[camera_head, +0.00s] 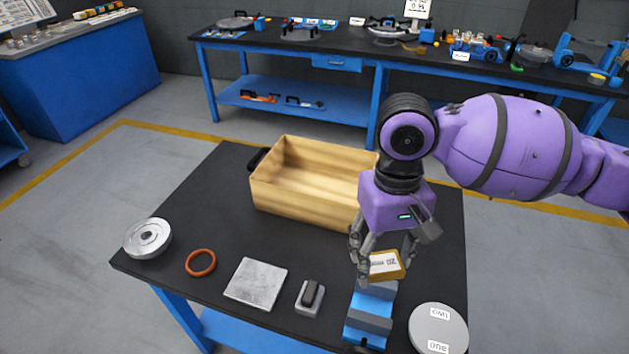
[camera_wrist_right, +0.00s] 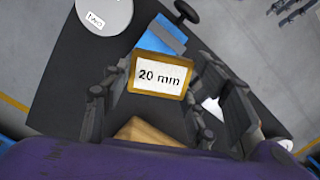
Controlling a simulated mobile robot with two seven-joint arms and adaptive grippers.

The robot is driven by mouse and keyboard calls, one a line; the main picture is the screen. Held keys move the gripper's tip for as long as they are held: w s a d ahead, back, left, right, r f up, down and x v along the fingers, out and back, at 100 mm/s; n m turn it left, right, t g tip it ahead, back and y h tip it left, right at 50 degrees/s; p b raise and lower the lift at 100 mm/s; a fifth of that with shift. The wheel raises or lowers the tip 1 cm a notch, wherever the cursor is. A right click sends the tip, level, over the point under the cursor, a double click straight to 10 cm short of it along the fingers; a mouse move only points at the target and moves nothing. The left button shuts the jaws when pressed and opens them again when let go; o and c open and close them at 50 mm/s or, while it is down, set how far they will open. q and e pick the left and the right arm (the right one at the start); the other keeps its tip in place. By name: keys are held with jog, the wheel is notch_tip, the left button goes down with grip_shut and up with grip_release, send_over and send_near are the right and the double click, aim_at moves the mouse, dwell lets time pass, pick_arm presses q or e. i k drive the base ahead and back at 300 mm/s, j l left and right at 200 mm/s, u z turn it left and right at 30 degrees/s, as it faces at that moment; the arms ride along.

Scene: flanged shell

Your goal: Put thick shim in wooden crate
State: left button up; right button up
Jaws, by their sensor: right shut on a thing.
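The thick shim (camera_head: 386,265) is a small yellow-brown block with a white label. In the right wrist view its label (camera_wrist_right: 160,77) reads "20 mm". My right gripper (camera_head: 381,262) is shut on the shim and holds it just over the far end of the blue vise (camera_head: 368,318). I cannot tell whether the shim still touches the vise. The wooden crate (camera_head: 300,190) stands at the back of the black table, behind and left of the gripper. Its visible inside is empty; its right end is hidden behind my arm.
On the table are a round metal flange (camera_head: 148,238), an orange ring (camera_head: 201,263), a grey plate (camera_head: 256,283), a small block with a black top (camera_head: 310,297) and a labelled grey disc (camera_head: 438,328). Blue workbenches with tools (camera_head: 340,62) stand behind.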

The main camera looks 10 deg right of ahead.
aim_at(317, 194)
jog(key=i+j+z, duration=0.2)
jog(key=i+j, duration=0.2)
jog(key=i+j+z, duration=0.15)
jog(key=i+j, duration=0.25)
jog(key=j, duration=0.15)
